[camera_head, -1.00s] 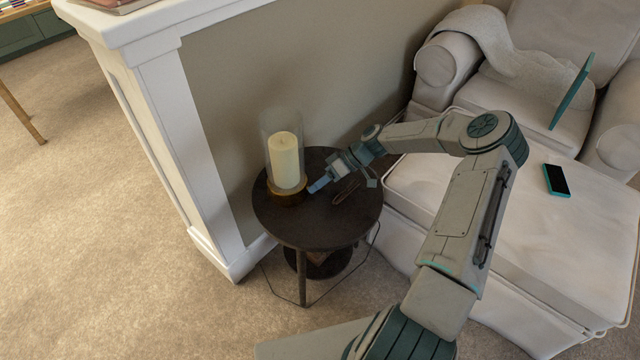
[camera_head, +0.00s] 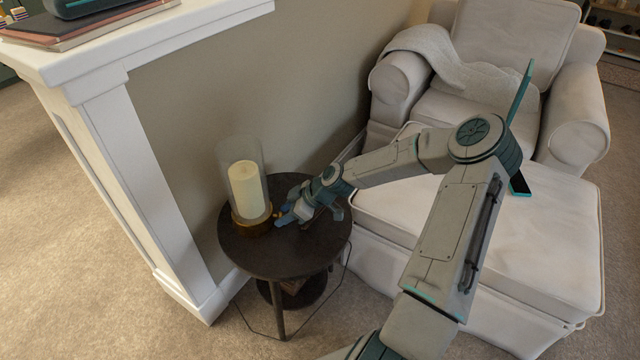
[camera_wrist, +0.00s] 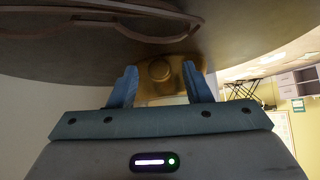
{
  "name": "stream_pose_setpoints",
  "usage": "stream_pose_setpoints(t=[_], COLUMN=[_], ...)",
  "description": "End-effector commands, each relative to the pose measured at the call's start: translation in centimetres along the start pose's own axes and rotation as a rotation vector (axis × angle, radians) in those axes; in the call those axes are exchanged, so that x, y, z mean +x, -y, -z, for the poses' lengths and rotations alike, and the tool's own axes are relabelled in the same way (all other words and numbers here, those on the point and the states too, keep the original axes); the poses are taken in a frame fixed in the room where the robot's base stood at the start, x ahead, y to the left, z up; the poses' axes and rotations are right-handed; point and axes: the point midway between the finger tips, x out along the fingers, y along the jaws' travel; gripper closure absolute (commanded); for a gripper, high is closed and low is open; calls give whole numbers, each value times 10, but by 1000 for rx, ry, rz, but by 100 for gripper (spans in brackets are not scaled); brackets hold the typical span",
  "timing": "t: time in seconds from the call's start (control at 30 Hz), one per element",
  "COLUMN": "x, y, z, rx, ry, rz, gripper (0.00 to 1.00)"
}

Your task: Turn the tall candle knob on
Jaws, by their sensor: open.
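The tall cream candle (camera_head: 246,190) stands upright inside a clear glass cylinder (camera_head: 224,160) on a round brass base (camera_head: 250,229), on the small dark round table (camera_head: 262,262). In the wrist view, the brass base (camera_wrist: 180,92) carries a round knob (camera_wrist: 160,70) on its side. My gripper (camera_head: 281,217) is low over the tabletop, just right of the base. In the wrist view, the open blue fingers (camera_wrist: 163,86) stand left and right of the knob, with gaps on both sides. The knob is hidden in the head view.
A white-capped half wall (camera_head: 150,170) stands left of the table. A pale ottoman (camera_head: 480,240) and armchair (camera_head: 480,60) are to the right. A thin curved dark object (camera_wrist: 110,18) lies on the tabletop in the wrist view. Carpet (camera_head: 110,290) is clear in front.

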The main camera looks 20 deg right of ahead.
Motion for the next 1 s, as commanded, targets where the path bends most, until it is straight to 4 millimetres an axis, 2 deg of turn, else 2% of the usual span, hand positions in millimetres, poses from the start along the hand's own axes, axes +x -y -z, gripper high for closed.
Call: stream_pose_setpoints(t=[0.03, 0.07, 0.1, 0.4, 0.77, 1.0], x=[2, -4, -17, -77, -141, -138], y=[2, 1, 0, 2, 4, 30], z=[-3, -1, 1, 1, 0, 8], rx=[-28, -37, -32, -29, -29, 14], ry=[-4, -7, -7, -6, -6, 116], rz=[-27, -40, -39, -34, -33, 32], gripper=[56, 56, 56, 56, 56, 56])
